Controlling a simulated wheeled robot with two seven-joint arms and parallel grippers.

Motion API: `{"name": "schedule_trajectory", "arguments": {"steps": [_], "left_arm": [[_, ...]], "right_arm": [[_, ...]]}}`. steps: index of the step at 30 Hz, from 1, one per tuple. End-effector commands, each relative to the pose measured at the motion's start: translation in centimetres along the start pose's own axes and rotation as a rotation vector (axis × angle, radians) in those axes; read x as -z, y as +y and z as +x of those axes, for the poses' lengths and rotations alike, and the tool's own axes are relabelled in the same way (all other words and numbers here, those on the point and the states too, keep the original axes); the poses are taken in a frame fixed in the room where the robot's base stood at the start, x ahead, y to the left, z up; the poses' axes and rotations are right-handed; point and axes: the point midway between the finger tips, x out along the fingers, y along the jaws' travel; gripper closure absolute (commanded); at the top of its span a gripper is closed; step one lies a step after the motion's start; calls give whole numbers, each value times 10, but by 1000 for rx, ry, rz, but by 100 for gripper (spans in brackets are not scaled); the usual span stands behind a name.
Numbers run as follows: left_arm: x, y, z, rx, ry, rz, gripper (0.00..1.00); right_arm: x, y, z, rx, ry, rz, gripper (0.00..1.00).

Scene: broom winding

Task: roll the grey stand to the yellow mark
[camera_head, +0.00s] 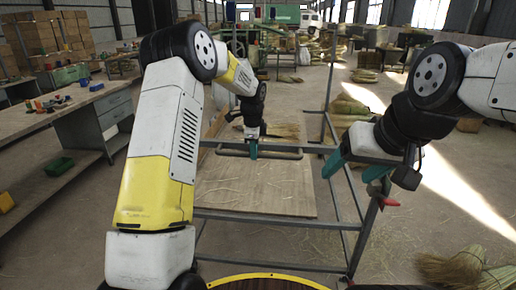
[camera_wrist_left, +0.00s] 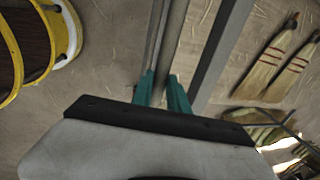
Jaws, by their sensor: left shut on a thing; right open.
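The grey stand (camera_head: 270,216) is an open metal frame on the floor in front of me, with a wooden board (camera_head: 285,180) low inside it. My left gripper (camera_head: 252,150) is shut on a grey bar at the stand's far side. In the left wrist view the bar (camera_wrist_left: 160,45) runs between the fingers (camera_wrist_left: 161,92). My right gripper (camera_head: 356,170) is open and empty, its green fingers spread beside the stand's right side. I cannot tell whether it touches the frame. I cannot make out the yellow mark for certain in either view.
A workbench (camera_head: 60,118) with drawers stands at the left. Straw bundles (camera_head: 465,268) lie on the floor at lower right, and broom heads (camera_wrist_left: 270,68) lie right of the bar. More straw and machines stand farther back. The floor right of the stand is partly clear.

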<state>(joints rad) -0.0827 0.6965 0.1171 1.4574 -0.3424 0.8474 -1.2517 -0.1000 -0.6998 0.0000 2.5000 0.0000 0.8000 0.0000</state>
Motion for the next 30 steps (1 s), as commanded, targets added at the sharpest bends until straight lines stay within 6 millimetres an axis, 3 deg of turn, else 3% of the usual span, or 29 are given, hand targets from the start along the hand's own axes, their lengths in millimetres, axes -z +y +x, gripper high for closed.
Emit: {"name": "schedule_trajectory", "arguments": {"steps": [14, 15, 18, 30], "left_arm": [[0, -1, -1, 3, 0, 0, 100], [0, -1, -1, 3, 0, 0, 78], [0, -1, -1, 2, 0, 0, 59], [0, -1, -6, 2, 0, 0, 59]], "right_arm": [[0, 0, 0, 0, 0, 0, 31], [0, 0, 0, 0, 0, 0, 31], [0, 0, 0, 0, 0, 0, 31], [0, 0, 0, 0, 0, 0, 31]]}}
